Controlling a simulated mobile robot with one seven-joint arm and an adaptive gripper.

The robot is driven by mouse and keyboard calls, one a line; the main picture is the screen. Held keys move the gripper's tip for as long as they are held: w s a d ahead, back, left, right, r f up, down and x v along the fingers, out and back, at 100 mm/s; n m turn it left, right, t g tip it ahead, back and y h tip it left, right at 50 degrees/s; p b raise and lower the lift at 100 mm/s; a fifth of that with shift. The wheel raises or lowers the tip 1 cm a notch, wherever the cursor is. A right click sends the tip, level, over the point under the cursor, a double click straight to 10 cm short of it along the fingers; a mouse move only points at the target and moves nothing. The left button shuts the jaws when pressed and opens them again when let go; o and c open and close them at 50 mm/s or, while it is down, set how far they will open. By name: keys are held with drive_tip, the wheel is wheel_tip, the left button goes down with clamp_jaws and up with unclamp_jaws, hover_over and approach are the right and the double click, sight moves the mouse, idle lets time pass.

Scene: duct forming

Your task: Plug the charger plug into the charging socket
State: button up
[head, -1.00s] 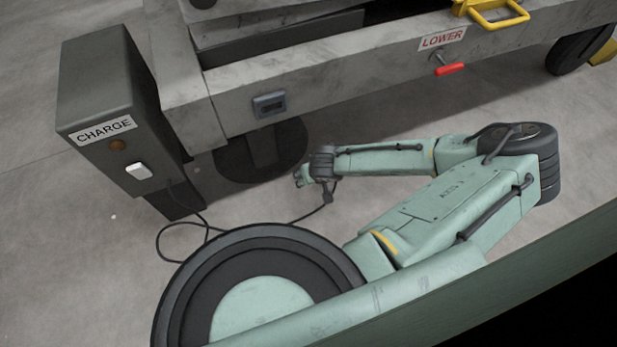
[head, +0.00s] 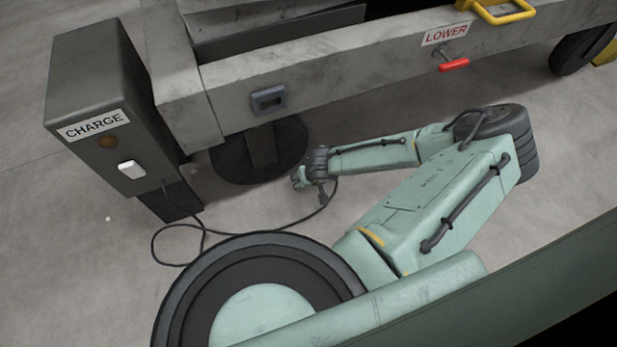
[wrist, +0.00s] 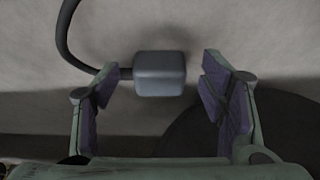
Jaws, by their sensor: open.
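The charger plug (wrist: 160,74) is a grey rounded block in the wrist view, hanging between the two finger pads of my gripper (wrist: 162,88). A gap shows on both sides of it, though its cable end comes close to the left finger. I cannot tell its exact depth. In the head view my gripper (head: 300,178) is low in front of the lift's frame, and the plug is too small to make out clearly there. The charging socket (head: 268,99) is a dark rectangular fitting on the lift's grey side beam, above and left of my gripper.
A dark charger box (head: 95,115) marked CHARGE stands at left, its black cable (head: 155,245) looping over the floor. A dark wheel (head: 260,150) is behind my gripper. A red lever (head: 453,65) under a LOWER sign is on the beam. Floor right of my arm is clear.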

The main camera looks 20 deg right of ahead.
drive_tip(key=shift+c, duration=0.6)
drive_tip(key=c, duration=1.1)
drive_tip(key=shift+r+p, duration=0.45)
drive_tip(key=shift+r, duration=0.15)
drive_tip(key=p+v, duration=0.1)
drive_tip(key=v, duration=0.1)
drive_tip(key=shift+s+r+p, duration=0.1)
drive_tip(key=shift+r+p, duration=0.25)
drive_tip(key=shift+p, duration=0.05)
drive_tip(key=s+p, duration=0.1)
drive_tip(key=s, duration=0.4)
drive_tip(key=s+a+p, duration=0.1)
drive_tip(key=s, duration=0.4)
drive_tip(key=s+a+r+p, duration=0.1)
drive_tip(key=s, duration=0.4)
drive_tip(key=shift+a+r, duration=0.1)
drive_tip(key=shift+a, duration=0.05)
drive_tip(key=shift+w, duration=0.15)
